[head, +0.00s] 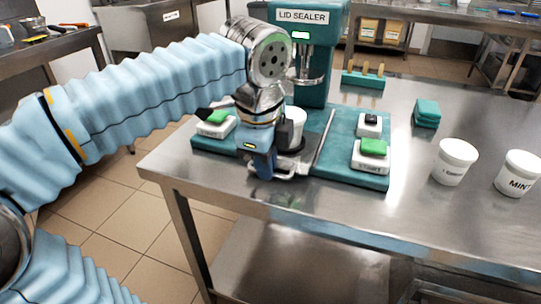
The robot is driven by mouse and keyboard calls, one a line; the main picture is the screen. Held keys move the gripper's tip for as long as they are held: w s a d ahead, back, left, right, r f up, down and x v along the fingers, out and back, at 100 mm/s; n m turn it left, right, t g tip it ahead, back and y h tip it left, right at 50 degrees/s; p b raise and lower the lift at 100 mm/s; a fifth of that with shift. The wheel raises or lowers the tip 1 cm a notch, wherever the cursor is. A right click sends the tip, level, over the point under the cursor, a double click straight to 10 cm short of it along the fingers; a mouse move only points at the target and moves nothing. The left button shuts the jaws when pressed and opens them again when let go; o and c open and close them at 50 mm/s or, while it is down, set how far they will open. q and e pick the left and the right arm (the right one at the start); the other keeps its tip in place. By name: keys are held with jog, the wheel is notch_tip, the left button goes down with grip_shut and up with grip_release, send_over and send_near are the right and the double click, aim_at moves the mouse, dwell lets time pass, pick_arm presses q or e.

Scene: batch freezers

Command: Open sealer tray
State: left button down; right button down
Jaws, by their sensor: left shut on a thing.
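The teal lid sealer (302,40) stands on the steel table, its press head above a teal base (335,172). A metal tray (298,165) sits at the middle front of the base. A white cup (295,122) stands on the tray, partly hidden behind my gripper. My left gripper (266,172) points down at the tray's front edge and is shut on what looks like its handle. The fingers hide part of the handle, and I cannot tell how far out the tray is. My right gripper is not in view.
White units with green buttons flank the tray, at left (216,123) and right (371,153). Green stacked lids (427,113) and a stick holder (363,80) lie behind. The front right tabletop is clear.

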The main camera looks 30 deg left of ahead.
pick_arm(q)
jog(key=c, duration=1.2)
grip_release()
notch_tip(320, 180, up, 14)
jog(key=s+p, duration=0.2)
jog(key=shift+s+d+f+p, duration=0.2)
jog(key=shift+d+p, duration=0.1)
jog(key=shift+p, duration=0.1)
